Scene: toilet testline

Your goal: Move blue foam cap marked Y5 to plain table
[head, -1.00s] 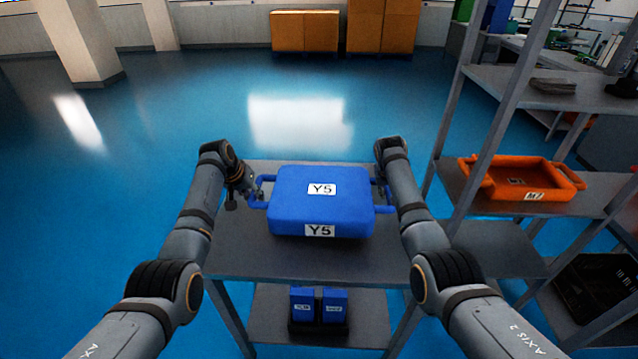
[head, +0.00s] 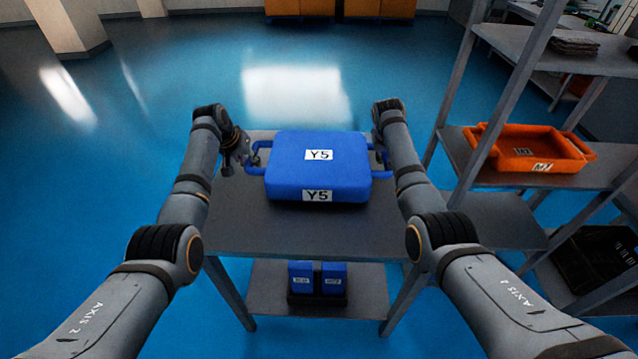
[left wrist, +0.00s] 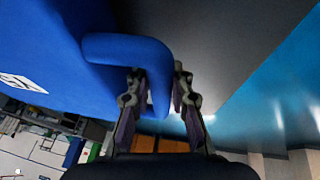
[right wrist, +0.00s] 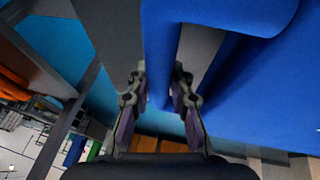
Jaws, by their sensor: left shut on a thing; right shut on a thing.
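The blue foam cap marked Y5 (head: 322,175) is in the middle of the head view, level, with a loop handle on each side. It is over the far part of the plain grey table (head: 290,232); I cannot tell whether it touches the top. My left gripper (head: 247,160) is shut on its left handle, which also shows in the left wrist view (left wrist: 158,75). My right gripper (right wrist: 164,85) is shut on its right handle (right wrist: 163,40). In the head view the right fingertips are mostly hidden behind my arm.
A grey shelf rack (head: 510,150) stands close on the right, with an orange tray (head: 528,152) on it and a black crate (head: 600,265) lower down. Small blue boxes (head: 318,280) sit on the table's lower shelf. The table's near half is clear, as is the floor left.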

